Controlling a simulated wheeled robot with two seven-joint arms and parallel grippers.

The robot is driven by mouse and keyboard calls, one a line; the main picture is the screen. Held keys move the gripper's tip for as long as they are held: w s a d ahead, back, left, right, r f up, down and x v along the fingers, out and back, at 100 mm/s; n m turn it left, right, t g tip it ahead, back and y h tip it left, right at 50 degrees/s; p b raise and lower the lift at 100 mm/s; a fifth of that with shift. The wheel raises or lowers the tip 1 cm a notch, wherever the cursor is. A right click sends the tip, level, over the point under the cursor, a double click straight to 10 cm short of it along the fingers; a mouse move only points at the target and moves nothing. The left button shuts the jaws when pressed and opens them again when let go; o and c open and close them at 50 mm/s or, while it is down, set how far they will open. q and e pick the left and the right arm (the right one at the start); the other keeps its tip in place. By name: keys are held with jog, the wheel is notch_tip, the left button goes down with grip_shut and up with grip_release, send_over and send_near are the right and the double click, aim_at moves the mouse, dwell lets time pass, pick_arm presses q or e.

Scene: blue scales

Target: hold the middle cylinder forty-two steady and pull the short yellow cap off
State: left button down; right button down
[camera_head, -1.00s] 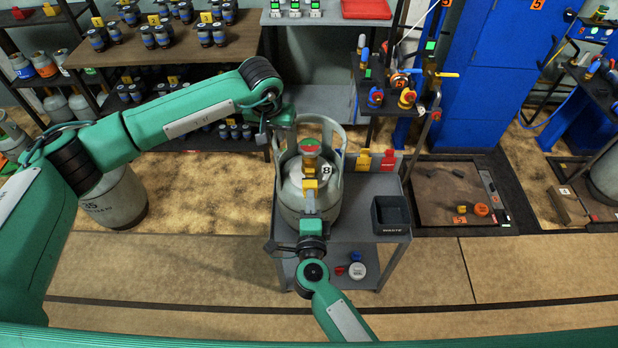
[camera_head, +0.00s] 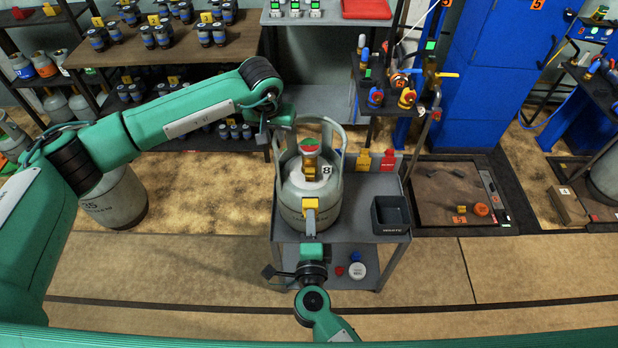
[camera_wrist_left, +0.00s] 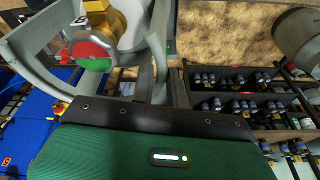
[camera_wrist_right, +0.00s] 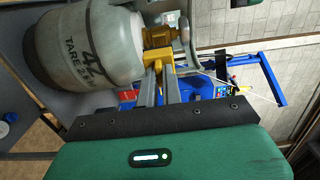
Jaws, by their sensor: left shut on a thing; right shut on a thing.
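The grey cylinder forty-two (camera_head: 296,205) stands upright on a cart; its "42 TARE" marking shows in the right wrist view (camera_wrist_right: 88,55). Its brass valve (camera_head: 310,167) has a red-green top. My left gripper (camera_wrist_left: 162,88) is shut on an upright of the cylinder's collar (camera_wrist_left: 160,40); the head view partly hides its fingers behind the wrist. My right gripper (camera_head: 310,222) is shut on the short yellow cap (camera_head: 310,204), in front of the valve. The right wrist view shows the cap (camera_wrist_right: 157,60) close to the valve.
An empty dark tray (camera_head: 390,228) sits on the cart's right side. A yellow piece (camera_head: 363,160) and a red piece (camera_head: 388,160) stand at the cart's back right. The lower shelf holds a small red item and a white round item (camera_head: 357,270). Racks stand behind.

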pick_arm(q)
jog(key=shift+a, duration=0.1)
jog(key=c, duration=1.3)
grip_release()
jog(key=shift+r, duration=0.1)
